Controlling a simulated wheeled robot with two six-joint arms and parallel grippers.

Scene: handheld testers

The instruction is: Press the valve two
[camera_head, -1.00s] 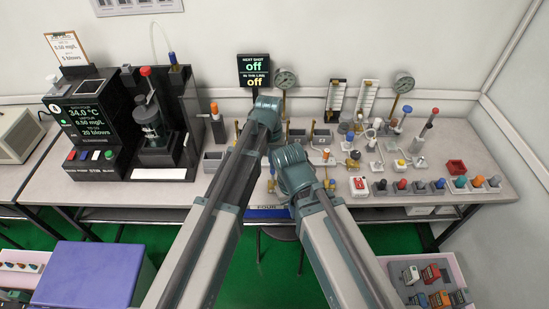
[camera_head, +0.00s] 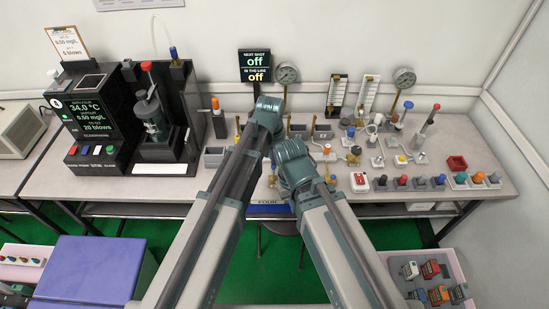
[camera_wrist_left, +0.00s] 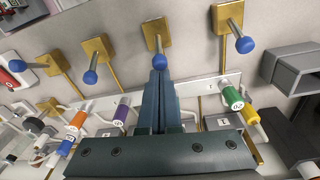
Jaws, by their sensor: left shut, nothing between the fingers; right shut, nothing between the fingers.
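In the left wrist view, several valves with brass plates and blue-tipped steel stems line the panel. One valve (camera_wrist_left: 156,35) has its blue knob (camera_wrist_left: 162,61) right at the tips of my left gripper (camera_wrist_left: 159,67). Its fingers are shut with nothing between them; whether they touch the knob I cannot tell. Another valve (camera_wrist_left: 229,18) is to the right, and one more (camera_wrist_left: 97,50) to the left. I cannot read which valve is number two. In the head view my left arm's wrist hides its gripper and the valves. My right gripper is hidden behind its own wrist.
Green (camera_wrist_left: 232,97) and purple (camera_wrist_left: 121,112) capped pieces flank my left fingers. A grey open box (camera_wrist_left: 295,72) is at the right. A black machine (camera_head: 160,125) stands left; coloured buttons line the right front.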

